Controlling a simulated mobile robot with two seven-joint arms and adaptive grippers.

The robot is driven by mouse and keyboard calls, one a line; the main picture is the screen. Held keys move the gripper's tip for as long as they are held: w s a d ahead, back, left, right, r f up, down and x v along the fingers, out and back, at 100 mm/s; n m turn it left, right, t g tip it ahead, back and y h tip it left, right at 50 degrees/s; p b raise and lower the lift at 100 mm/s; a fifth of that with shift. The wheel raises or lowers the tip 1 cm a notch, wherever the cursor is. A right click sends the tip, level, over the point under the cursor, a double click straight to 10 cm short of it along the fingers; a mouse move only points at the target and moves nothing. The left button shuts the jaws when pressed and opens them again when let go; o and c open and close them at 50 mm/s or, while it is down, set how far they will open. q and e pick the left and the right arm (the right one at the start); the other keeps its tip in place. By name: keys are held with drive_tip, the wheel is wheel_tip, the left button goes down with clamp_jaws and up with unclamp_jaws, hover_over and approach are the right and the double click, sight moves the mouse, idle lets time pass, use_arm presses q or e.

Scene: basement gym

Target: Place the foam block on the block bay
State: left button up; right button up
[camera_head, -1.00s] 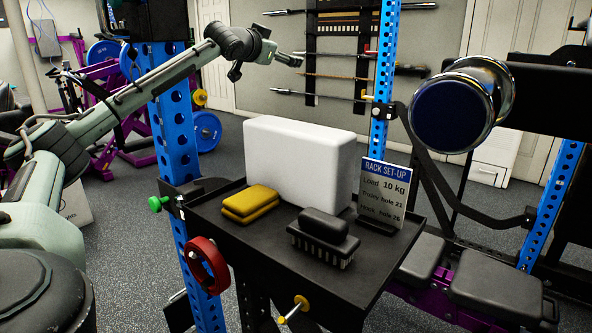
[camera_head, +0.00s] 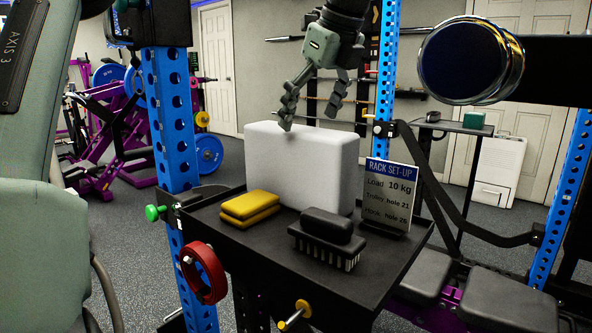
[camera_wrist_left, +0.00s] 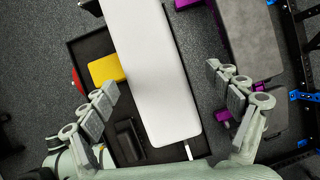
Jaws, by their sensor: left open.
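The large white foam block (camera_head: 300,168) stands on its long side on the black tray (camera_head: 262,243) of the blue rack. My left gripper (camera_head: 312,108) is open above the block's top, pointing down. In the left wrist view the block (camera_wrist_left: 152,65) runs lengthwise between the spread fingers of the left gripper (camera_wrist_left: 165,98). The fingers sit to either side of it in that picture. In the head view the near fingertip overlaps the block's top edge; I cannot tell whether it touches. My right gripper is not in view. No place is clearly marked as the block bay.
Folded yellow cloths (camera_head: 250,207), a black brush (camera_head: 327,238) and a RACK SET-UP sign (camera_head: 389,195) are on the tray beside the block. Blue uprights flank the tray.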

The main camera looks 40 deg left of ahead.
sight(314, 130)
use_arm(q)
drive_tip(key=shift+d+f+n+g+y, duration=0.35)
drive_tip(key=shift+d+g+y, duration=0.2)
drive_tip(key=shift+y, duration=0.45)
drive_tip(key=shift+w+d+f+n+g+y, duration=0.1)
drive_tip(key=shift+d+n+g+y, duration=0.1)
drive_tip(key=shift+d+y, duration=0.2)
drive_tip(key=shift+w+d+n+g+y, duration=0.15)
drive_tip(key=shift+d+y, duration=0.15)
drive_tip(key=shift+y, duration=0.2)
drive_tip(key=shift+f, duration=0.15)
drive_tip(key=shift+b+x, duration=0.35)
drive_tip(key=shift+x, duration=0.6)
drive_tip(key=shift+s+a+f, duration=0.25)
drive_tip(key=shift+a, duration=0.15)
drive_tip(key=x, duration=0.4)
drive_tip(key=shift+s+a+f, duration=0.1)
drive_tip(key=shift+a+f, duration=0.05)
drive_tip(key=shift+f, duration=0.15)
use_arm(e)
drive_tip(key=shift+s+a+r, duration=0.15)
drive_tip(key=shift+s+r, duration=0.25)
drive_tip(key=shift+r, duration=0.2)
use_arm(q)
drive_tip(key=shift+c, duration=0.4)
